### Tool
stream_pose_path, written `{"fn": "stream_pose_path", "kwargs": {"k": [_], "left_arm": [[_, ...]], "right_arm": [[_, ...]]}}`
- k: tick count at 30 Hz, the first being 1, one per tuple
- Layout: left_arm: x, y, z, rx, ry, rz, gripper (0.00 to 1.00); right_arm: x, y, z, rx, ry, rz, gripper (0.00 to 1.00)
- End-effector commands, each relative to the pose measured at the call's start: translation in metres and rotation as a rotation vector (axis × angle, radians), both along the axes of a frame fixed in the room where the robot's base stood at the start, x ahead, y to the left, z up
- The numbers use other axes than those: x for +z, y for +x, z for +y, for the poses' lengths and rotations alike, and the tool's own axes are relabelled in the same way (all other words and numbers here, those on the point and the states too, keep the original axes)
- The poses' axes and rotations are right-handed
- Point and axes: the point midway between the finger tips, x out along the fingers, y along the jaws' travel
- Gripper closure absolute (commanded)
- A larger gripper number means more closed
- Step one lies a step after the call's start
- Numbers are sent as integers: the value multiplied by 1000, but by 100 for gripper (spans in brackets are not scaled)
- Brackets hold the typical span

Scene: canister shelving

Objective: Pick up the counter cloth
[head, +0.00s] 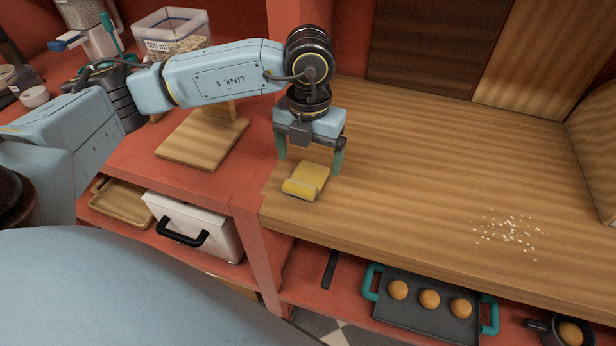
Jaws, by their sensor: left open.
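The counter cloth (306,181) is yellow and folded, with a rolled front edge. It lies on the wooden counter (420,190) near its left front corner. My left gripper (311,168) points down over the cloth, with its two green fingers spread apart, one at each side of the cloth's back part. The gripper is open and holds nothing. Whether the fingertips touch the counter or the cloth, I cannot tell. My right gripper is not in view.
White crumbs (508,231) are scattered on the counter at the right. A tray (425,324) with round buns sits on the shelf below. A wooden stand (200,140) and a clear container (172,32) are at the left. The counter's middle is clear.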

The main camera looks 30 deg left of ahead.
Motion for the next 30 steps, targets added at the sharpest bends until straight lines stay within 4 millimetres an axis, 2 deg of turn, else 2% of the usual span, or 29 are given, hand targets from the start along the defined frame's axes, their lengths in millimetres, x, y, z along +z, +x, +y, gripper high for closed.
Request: {"fn": "stream_pose_path", "kwargs": {"k": [5, 8, 12, 15, 22, 23, 30], "left_arm": [[-12, 1, 2, 1, 0, 1, 11], [-28, 2, 5, 1, 0, 4, 11], [-48, 4, 6, -1, 0, 2, 11], [-55, 4, 6, -1, 0, 1, 11], [-57, 4, 6, -1, -1, -1, 11], [-57, 4, 6, -1, -1, -1, 12], [-57, 4, 6, -1, -1, 0, 44]], "right_arm": [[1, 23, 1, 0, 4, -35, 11], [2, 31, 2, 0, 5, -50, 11], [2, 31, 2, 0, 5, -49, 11], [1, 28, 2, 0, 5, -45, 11], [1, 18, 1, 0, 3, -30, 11], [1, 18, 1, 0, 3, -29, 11], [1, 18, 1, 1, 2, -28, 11]]}}
